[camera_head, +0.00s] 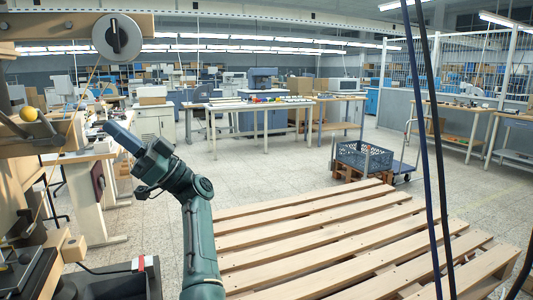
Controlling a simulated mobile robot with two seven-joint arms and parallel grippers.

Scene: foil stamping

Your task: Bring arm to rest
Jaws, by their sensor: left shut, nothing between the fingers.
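My left arm (202,240) is dark green and rises from the lower middle of the head view. It bends to the upper left, and my left gripper (110,129) is at its end, small and pointing up and left. The gripper is shut and empty, held in the air in front of the wooden machine frame. It appears apart from everything around it, though the depth is hard to judge. My right gripper is not in view.
A slatted pallet (330,235) fills the lower right. Dark cables (428,150) hang at right. A blue crate (362,156) stands beyond the pallet. Open floor (270,170) lies between.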

